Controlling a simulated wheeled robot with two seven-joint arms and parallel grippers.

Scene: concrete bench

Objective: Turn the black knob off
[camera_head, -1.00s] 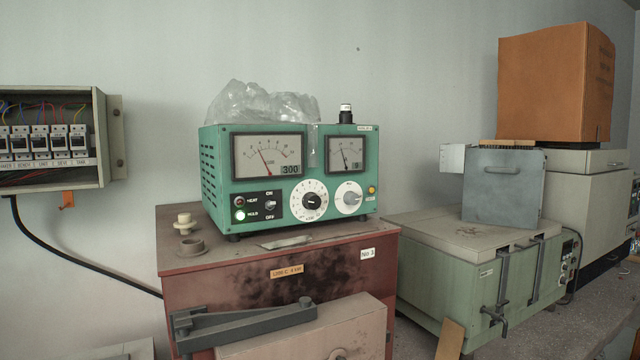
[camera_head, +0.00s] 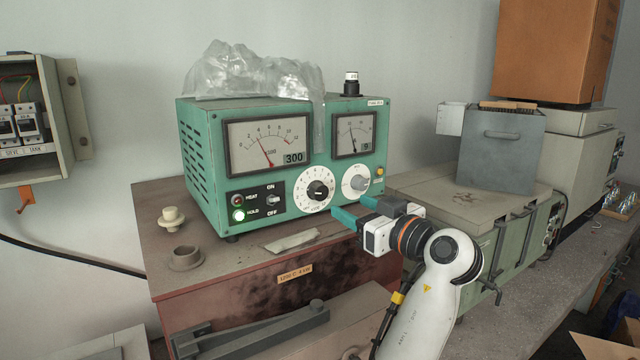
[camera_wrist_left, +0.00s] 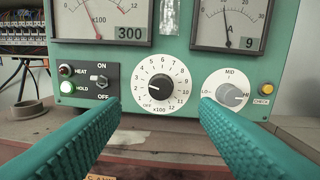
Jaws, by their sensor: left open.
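The black knob (camera_head: 318,189) sits in a white numbered dial (camera_head: 312,203) on the front of a green control box (camera_head: 205,140). The knob also shows in the left wrist view (camera_wrist_left: 160,87); its white mark points left, near the low numbers, and OFF is at the dial's lower left. My left gripper (camera_head: 351,209) is open and empty, in front of the box and a little below and right of the knob in the head view. In the wrist view its teal fingers (camera_wrist_left: 160,112) lie either side of the dial, apart from the knob. My right gripper is out of view.
A grey knob (camera_head: 359,183) is right of the black one; an ON/OFF toggle (camera_head: 272,201) is left. The green HOLD lamp (camera_head: 238,215) is lit; the display (camera_head: 294,157) reads 300. A flat scrap (camera_head: 291,241) and cream fittings (camera_head: 171,218) lie on the reddish cabinet.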

